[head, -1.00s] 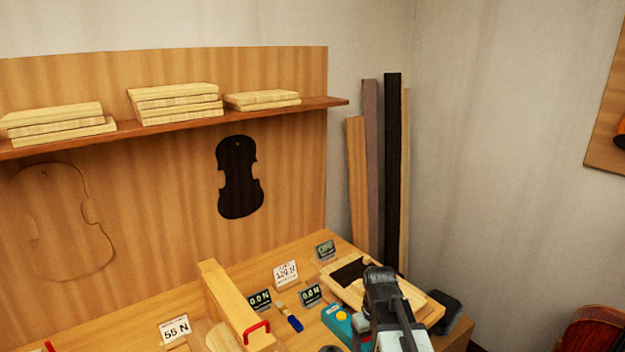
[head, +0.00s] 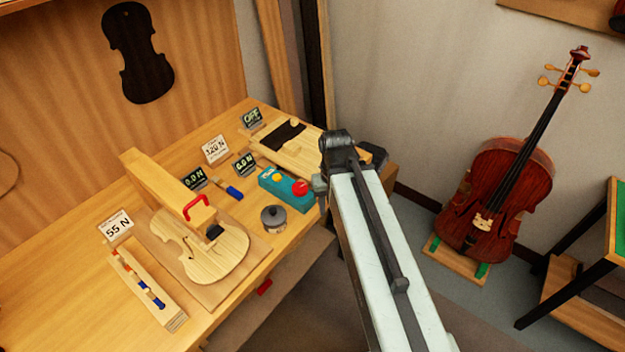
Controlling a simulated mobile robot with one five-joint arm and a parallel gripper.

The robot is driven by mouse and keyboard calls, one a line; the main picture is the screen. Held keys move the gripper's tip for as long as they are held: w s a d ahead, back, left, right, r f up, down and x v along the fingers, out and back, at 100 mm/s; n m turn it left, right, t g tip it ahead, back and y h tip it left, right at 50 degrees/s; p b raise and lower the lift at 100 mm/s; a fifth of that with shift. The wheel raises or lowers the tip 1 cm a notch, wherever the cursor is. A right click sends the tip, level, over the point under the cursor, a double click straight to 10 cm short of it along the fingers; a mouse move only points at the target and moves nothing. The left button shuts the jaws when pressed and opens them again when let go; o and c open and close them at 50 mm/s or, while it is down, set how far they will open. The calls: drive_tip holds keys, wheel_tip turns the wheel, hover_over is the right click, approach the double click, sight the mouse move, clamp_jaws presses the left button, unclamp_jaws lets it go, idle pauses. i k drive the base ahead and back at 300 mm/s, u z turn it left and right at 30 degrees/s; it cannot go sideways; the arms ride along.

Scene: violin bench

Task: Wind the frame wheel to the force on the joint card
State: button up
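A wooden beam frame (head: 160,185) stands over a pale violin plate (head: 215,255) on the bench, with a red handle-like part (head: 200,207) and a dark pad at its near end. I cannot tell which part is the wheel. One white card (head: 117,227) reads 55 N and another (head: 215,149) appears to read 120 N; their small print is too small to read. Two dark displays (head: 195,178) and (head: 244,164) appear to show 0.0 N. My gripper (head: 320,188) is at the arm's far end, right of the teal box; its fingers are mostly hidden, so its opening is unclear.
A teal box (head: 285,186) with a red knob and a dark round pot (head: 273,218) sit near the bench edge. A clamp board (head: 297,150) lies behind. A slotted wooden rack (head: 148,288) is front left.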

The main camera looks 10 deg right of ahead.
sight(299, 189)
drive_tip(key=z, duration=0.6)
drive_tip(key=k, duration=0.9)
drive_tip(key=u, duration=1.55)
drive_tip(key=i, duration=1)
